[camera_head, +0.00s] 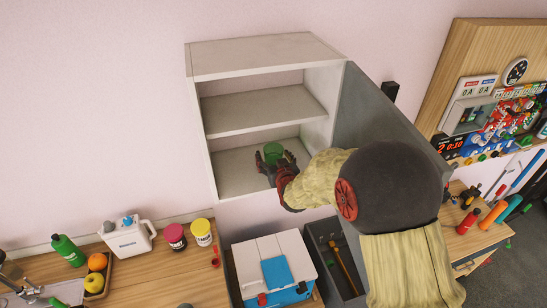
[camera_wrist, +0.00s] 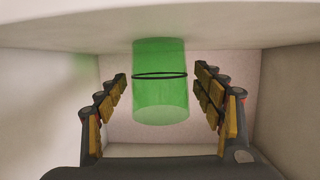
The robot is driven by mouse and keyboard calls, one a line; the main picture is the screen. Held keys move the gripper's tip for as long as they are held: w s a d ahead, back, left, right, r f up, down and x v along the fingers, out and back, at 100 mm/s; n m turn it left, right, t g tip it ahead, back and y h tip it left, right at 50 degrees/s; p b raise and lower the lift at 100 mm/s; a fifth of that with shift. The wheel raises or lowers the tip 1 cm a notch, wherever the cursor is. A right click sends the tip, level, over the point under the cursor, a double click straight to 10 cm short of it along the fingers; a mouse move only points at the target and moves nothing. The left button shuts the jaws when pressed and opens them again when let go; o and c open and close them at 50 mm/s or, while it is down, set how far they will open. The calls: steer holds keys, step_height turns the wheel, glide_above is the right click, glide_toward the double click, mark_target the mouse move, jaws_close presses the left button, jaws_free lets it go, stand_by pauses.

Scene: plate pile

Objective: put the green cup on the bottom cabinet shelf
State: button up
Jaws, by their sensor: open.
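The green cup (camera_head: 273,152) is see-through and sits on the bottom shelf (camera_head: 232,177) of the open cabinet (camera_head: 262,58). In the wrist view, which looks upside down, the cup (camera_wrist: 160,105) has a dark ring around it, and its end meets the pale shelf surface (camera_wrist: 70,32). My gripper (camera_head: 276,161) reaches into the bottom compartment from the front right. In the wrist view its fingers (camera_wrist: 161,78) are spread on both sides of the cup, with a visible gap on each side. My arm hides part of the cabinet's right side.
The middle shelf (camera_head: 262,108) is empty, close above the gripper. The cabinet's grey door (camera_head: 375,105) stands open at right. Below are a wooden counter (camera_head: 185,285) with bottles and jars, and a white-lidded cooler (camera_head: 262,250).

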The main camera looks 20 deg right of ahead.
steer(key=shift+r, duration=0.15)
steer(key=s+a+r+g, duration=0.1)
steer(key=s+r+g, duration=0.2)
steer(key=s, duration=1.1)
steer(key=s+a+r+g+b, duration=0.1)
steer(key=s+r+g, duration=0.2)
steer(key=s, duration=1)
steer(key=s+a+r+g+y, duration=0.1)
steer(key=s+r+g, duration=0.2)
steer(key=s, duration=1.1)
steer(key=shift+s+r+n+b, duration=0.3)
steer(key=shift+r+b, duration=0.1)
steer(key=shift+r, duration=0.4)
steer(key=shift+a, duration=0.1)
